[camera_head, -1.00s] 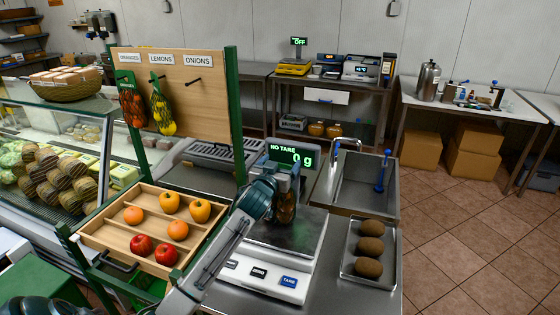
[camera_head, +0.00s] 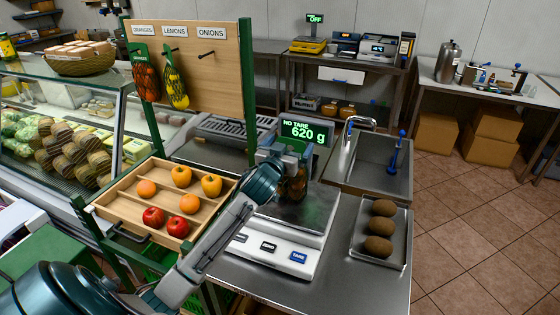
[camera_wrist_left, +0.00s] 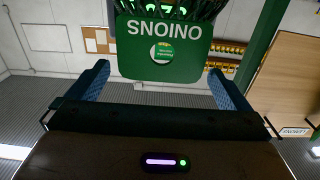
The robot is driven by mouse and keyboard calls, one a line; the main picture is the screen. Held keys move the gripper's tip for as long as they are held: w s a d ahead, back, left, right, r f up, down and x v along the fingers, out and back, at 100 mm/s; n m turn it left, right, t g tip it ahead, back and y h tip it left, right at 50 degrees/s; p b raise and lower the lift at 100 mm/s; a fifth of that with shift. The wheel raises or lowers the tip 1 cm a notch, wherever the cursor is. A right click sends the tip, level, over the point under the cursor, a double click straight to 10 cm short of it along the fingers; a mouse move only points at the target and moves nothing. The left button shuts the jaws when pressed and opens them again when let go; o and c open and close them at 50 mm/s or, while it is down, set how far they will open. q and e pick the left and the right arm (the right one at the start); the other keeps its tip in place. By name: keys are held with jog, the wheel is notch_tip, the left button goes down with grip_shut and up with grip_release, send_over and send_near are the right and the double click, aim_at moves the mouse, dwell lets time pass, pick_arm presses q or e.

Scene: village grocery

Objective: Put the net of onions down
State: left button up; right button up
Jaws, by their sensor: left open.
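The net of onions (camera_head: 297,188) is on the steel plate of the scale (camera_head: 322,208), mostly hidden behind my left gripper (camera_head: 287,155). The scale display (camera_head: 307,132) reads 620 g. My left gripper is open around the top of the net. In the left wrist view, the green onions tag (camera_wrist_left: 165,62) lies between the two spread fingers of the left gripper (camera_wrist_left: 158,88), with gaps on both sides. My right gripper is not in view.
A wooden fruit tray (camera_head: 122,204) stands left of the scale. Behind it, a peg board (camera_head: 221,80) holds nets of oranges (camera_head: 147,82) and lemons (camera_head: 177,88); the onions peg is empty. A metal tray (camera_head: 363,247) of brown fruits and a sink (camera_head: 370,182) are to the right.

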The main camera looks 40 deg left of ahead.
pick_arm(q)
jog(key=b+v, duration=0.2)
jog(key=v, duration=0.6)
jog(key=shift+s, duration=0.1)
